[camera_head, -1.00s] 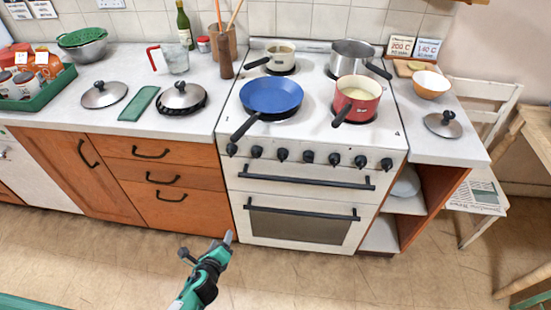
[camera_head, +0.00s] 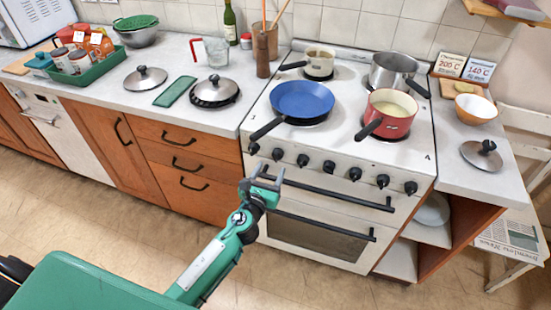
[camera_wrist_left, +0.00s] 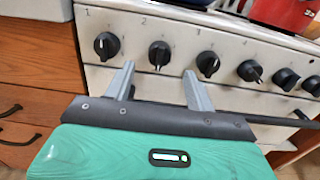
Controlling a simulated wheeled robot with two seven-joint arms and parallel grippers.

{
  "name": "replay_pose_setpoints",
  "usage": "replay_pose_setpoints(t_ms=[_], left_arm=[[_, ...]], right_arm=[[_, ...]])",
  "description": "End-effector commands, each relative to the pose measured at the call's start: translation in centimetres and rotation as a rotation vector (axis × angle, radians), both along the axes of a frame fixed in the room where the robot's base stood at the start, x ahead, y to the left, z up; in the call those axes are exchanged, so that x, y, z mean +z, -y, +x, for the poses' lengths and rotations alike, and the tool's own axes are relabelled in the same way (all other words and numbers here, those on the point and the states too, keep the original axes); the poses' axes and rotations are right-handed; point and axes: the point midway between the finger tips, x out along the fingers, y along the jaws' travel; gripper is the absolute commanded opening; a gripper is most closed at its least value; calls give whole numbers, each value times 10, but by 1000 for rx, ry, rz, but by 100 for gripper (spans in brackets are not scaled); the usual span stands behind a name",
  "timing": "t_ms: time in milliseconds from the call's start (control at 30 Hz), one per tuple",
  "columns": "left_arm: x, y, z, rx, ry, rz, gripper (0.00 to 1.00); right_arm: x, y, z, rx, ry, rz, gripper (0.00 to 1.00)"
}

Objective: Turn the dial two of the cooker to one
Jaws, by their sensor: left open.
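The white cooker (camera_head: 345,148) has a row of black dials along its front panel. Dial two (camera_head: 277,154) is second from the left, and in the left wrist view dial two (camera_wrist_left: 159,54) sits under a small printed 2. I cannot read its setting clearly. My left gripper (camera_head: 269,174) is open and empty in front of the panel, just below dials one and two. In the left wrist view its two fingers (camera_wrist_left: 157,75) stand on either side of and below dial two, apparently short of it. My right gripper is in no view.
Dial one (camera_wrist_left: 106,45) and dial three (camera_wrist_left: 208,63) flank dial two. The upper oven handle (camera_head: 325,189) runs below the dials. A blue frying pan (camera_head: 301,99) has its handle over the front left edge. A red saucepan (camera_head: 388,113) stands front right.

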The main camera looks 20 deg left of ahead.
Motion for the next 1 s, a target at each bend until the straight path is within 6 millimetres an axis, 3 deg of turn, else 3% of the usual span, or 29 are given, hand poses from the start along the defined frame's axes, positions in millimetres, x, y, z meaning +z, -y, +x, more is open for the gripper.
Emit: replay_pose_setpoints(t_ms=[100, 300, 733, 967, 1000], left_arm=[[1, 1, 22, 2, 1, -1, 56], [0, 1, 46, 2, 0, -1, 56], [0, 2, 55, 1, -1, -1, 56], [0, 2, 55, 1, -1, -1, 12], [0, 2, 55, 1, -1, -1, 11]], right_arm=[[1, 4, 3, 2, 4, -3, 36], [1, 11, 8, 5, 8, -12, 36], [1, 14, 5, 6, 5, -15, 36], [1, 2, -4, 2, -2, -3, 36], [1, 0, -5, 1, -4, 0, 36]])
